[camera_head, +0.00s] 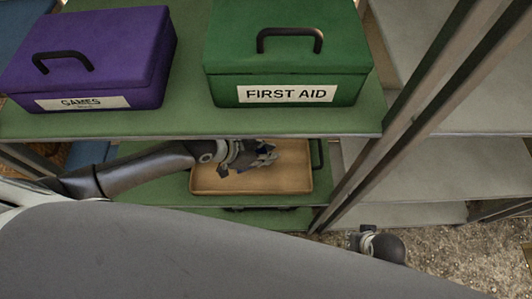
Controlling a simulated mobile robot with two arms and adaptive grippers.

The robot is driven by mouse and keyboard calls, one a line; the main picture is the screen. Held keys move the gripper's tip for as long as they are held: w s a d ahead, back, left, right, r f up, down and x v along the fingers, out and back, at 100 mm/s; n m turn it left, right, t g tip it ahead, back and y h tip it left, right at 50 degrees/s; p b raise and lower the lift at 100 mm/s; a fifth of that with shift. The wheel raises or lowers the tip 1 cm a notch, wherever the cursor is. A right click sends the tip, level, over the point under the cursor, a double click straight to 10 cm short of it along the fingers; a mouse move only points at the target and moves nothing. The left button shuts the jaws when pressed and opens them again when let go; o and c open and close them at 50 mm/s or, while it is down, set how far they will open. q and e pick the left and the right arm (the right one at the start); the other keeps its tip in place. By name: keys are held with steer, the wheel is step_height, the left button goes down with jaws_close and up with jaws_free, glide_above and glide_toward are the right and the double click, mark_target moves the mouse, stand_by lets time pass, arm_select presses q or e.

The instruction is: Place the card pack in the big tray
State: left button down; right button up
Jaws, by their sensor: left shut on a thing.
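The big tray is a tan, shallow tray (292,181) on the lower green shelf, partly covered by my left arm. My left gripper (262,156) is over the tray, with its arm reaching in from the left. It is shut on a small, dark bluish thing, which seems to be the card pack; the fingers hide most of it. I cannot tell whether it touches the tray floor. My right gripper does not show; only a dark, rounded part of my right arm is at lower right.
A purple GAMES box (120,60) and a green FIRST AID box (290,50) stand on the upper green shelf (190,123), whose edge overhangs the lower level. A metal post (400,125) stands right of the tray. Grey shelves (450,160) beyond are bare.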

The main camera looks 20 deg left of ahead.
arm_select(q)
steer(key=shift+f, duration=0.15)
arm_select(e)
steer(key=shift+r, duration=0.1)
arm_select(q)
steer(key=c, duration=1.4)
jaws_free()
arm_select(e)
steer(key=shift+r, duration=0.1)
